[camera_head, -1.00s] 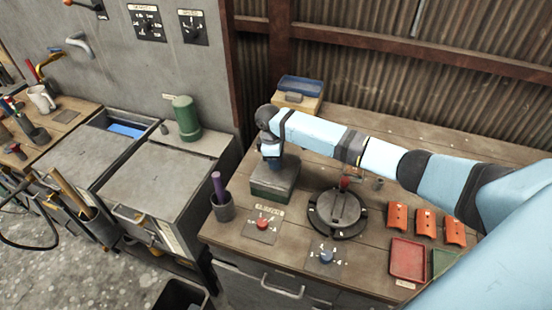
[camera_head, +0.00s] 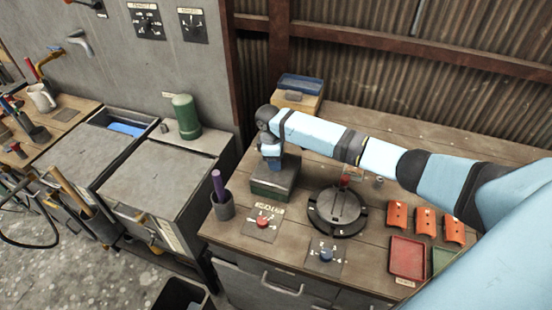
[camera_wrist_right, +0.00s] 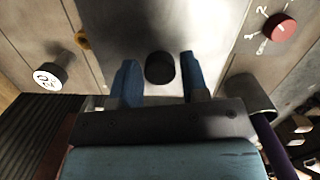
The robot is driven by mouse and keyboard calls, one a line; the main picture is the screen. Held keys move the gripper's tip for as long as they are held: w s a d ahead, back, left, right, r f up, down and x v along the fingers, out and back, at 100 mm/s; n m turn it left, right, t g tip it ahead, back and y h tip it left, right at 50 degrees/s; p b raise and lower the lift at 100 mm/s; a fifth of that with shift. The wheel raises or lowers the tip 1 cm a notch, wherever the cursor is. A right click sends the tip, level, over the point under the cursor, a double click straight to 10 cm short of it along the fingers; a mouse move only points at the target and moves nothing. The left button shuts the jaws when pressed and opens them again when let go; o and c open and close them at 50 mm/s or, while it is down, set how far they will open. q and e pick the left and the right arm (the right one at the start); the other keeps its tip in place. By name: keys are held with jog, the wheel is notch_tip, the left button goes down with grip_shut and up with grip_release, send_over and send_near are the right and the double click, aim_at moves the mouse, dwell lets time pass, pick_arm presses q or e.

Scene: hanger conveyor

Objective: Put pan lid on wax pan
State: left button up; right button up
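My right gripper (camera_wrist_right: 160,82) is open, with its two blue fingers on either side of a black knob (camera_wrist_right: 160,67). Small gaps show between the knob and both fingers. The knob sits on a smooth grey metal plate (camera_wrist_right: 165,25), which looks like the pan lid. In the head view, the right gripper (camera_head: 272,164) points down at a grey-topped box (camera_head: 268,193) with a dark green lower part. The head view does not show clearly where lid and pan meet, and I cannot tell which part is the wax pan. My left gripper is out of view.
A cup with a purple-handled tool (camera_head: 223,207) stands left of the box. A round dark device (camera_head: 338,210), a red knob (camera_head: 263,222) and a blue knob (camera_head: 326,254) are close by. Orange pieces (camera_head: 426,220) and a red tray (camera_head: 407,258) lie to the right. A blue-topped box (camera_head: 299,86) stands behind.

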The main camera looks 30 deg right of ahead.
dwell(0.4)
jog(key=o, duration=0.6)
jog(key=shift+r, duration=0.1)
jog(key=shift+w+a+r+b, duration=0.2)
jog(key=shift+r+b, duration=0.2)
jog(key=shift+r, duration=1.85)
jog(key=shift+w+a+r+b, duration=0.15)
jog(key=shift+a+r+b, duration=0.15)
jog(key=shift+r, duration=2)
jog(key=shift+w+a+r+b, duration=0.2)
jog(key=shift+r+b, duration=0.25)
jog(key=shift+r, duration=1.8)
